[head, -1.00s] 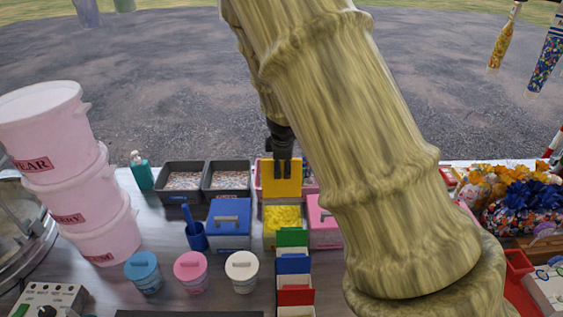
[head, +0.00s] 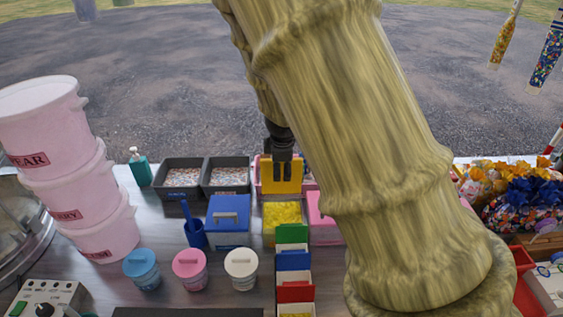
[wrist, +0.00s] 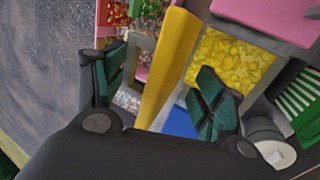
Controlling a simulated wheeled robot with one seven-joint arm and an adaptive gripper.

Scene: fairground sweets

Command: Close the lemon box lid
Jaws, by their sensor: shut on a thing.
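The lemon box (head: 266,232) stands open on the counter, with yellow sweets inside. Its yellow lid (head: 268,178) stands raised at the back of the box. My gripper (head: 283,176) is at the upper part of the lid, with its dark fingers over the lid's face. In the wrist view the lid (wrist: 172,62) shows nearly edge-on between the two green-padded fingers of my gripper (wrist: 160,90), which is shut on it. The yellow sweets (wrist: 232,61) show beside the right finger. The actual contact points are hard to see.
A closed blue box (head: 229,214) stands left of the lemon box and a pink box (head: 323,228) right. Grey trays (head: 179,190) lie behind left. Coloured bins (head: 293,262) are in front. Lidded tubs (head: 190,270) stand front left. My arm hides much of the right side.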

